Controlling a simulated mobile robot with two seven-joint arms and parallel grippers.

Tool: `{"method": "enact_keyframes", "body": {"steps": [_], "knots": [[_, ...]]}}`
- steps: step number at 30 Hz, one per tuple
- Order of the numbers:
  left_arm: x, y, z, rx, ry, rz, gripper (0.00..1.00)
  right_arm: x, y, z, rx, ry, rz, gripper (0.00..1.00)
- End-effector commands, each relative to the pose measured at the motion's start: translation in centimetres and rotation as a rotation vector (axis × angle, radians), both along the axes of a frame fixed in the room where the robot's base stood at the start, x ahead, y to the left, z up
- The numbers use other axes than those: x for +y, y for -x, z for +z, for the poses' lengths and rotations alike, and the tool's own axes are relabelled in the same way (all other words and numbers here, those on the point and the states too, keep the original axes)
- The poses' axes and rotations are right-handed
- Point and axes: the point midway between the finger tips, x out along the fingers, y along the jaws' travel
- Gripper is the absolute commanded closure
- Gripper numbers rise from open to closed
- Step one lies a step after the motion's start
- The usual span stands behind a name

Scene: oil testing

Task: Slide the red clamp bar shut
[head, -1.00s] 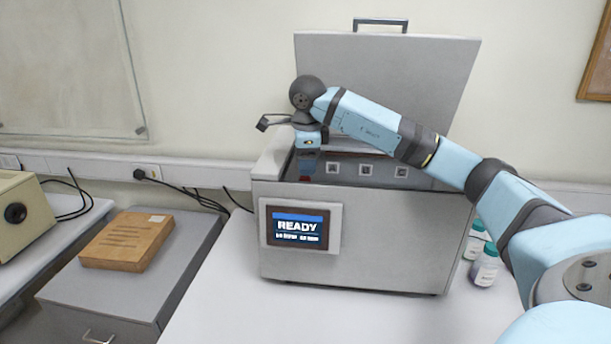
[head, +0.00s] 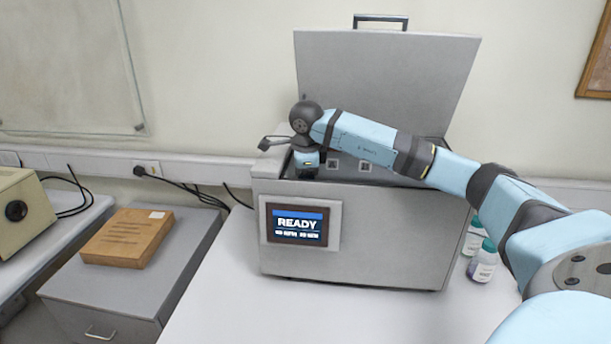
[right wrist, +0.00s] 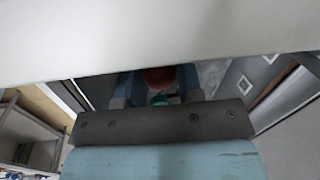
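The grey tester (head: 360,240) stands on the bench with its lid (head: 385,85) up. My right gripper reaches down into the front left of its opening. In the head view only its blue upper part (head: 306,163) shows, and the fingertips are hidden behind the front wall. In the right wrist view a red piece (right wrist: 158,76), perhaps the clamp bar, shows between the blue fingers of the right gripper (right wrist: 156,92). A bit of teal lies just below it. Whether the fingers touch the red piece is unclear. My left gripper is out of view.
The screen (head: 297,225) reads READY. Teal-capped bottles (head: 483,262) stand right of the tester, near my right arm. A brown box (head: 128,238) lies on the grey cabinet at left. A pale surface (right wrist: 150,38) fills the top of the right wrist view.

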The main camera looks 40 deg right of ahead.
Motion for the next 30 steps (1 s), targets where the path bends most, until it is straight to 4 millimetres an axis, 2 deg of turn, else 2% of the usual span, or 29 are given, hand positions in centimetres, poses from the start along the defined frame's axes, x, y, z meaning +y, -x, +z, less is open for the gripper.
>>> {"method": "enact_keyframes", "body": {"steps": [4,10,17,18,21,30], "knots": [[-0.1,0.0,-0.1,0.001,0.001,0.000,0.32,-0.2,-0.2,0.0,0.001,-0.001,0.000,1.00],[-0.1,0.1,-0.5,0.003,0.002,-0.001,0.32,-2.0,-1.6,0.0,0.000,-0.001,-0.004,1.00],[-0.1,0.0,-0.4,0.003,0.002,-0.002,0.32,-2.2,-1.7,0.2,-0.003,0.001,-0.003,1.00],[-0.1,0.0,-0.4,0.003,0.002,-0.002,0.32,-2.2,-1.7,0.2,-0.003,0.001,-0.004,0.62],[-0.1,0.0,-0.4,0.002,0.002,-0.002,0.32,-2.2,-1.7,0.2,-0.003,0.001,-0.003,0.42],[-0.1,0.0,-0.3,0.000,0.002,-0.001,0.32,-2.0,-1.7,0.2,-0.002,0.000,-0.001,0.42]]}}
